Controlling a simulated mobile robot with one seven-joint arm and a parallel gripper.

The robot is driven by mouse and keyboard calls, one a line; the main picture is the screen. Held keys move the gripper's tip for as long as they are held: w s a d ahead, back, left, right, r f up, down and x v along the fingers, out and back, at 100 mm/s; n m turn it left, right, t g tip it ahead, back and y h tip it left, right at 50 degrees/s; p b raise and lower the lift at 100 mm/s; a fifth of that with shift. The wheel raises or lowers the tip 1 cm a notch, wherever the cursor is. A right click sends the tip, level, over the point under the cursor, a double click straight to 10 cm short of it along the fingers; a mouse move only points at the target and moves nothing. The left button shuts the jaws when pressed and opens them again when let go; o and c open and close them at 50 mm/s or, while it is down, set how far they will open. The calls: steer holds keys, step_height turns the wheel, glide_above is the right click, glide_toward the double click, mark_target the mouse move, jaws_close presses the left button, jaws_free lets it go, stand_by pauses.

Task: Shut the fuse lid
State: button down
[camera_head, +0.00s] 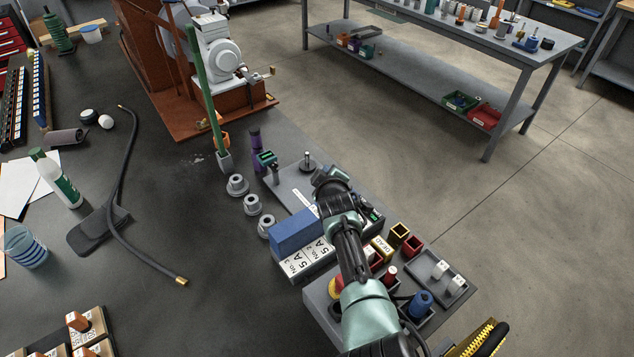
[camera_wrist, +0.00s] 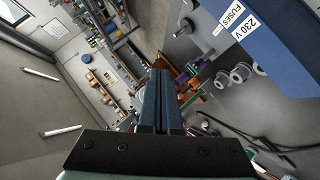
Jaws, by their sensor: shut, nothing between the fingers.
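The blue fuse lid (camera_head: 297,232) is beside white labels reading "No. 2 5A" and "No. 3 5A" (camera_head: 308,260) on the bench. In the head view my wrist is just right of the lid, and my fingertips are hard to make out.
Grey round pieces (camera_head: 237,185) stand left of the grey plate (camera_head: 283,186), which has an upright post (camera_head: 308,160). Small coloured boxes and a grey tray (camera_head: 436,277) are near my arm. The dark bench around (camera_head: 210,240) is clear.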

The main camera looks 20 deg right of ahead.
steer(key=b, duration=2)
glide_above(353, 198)
steer(key=a, duration=0.2)
step_height(353, 198, down, 9)
steer(key=shift+s+d+r, duration=0.1)
steer(key=shift+r, duration=0.05)
steer(key=d+f+b, duration=0.1)
steer(key=b, duration=0.2)
steer(key=f+b, duration=0.1)
steer(key=b, duration=0.2)
steer(key=shift+w+d+f, duration=0.1)
steer(key=shift+w+d, duration=0.15)
steer(key=shift+d, duration=0.1)
steer(key=shift+s, duration=0.1)
steer(key=p+v, duration=0.5)
steer(key=v, duration=0.7)
steer(key=shift+s+r, duration=0.2)
steer(key=shift+s, duration=0.1)
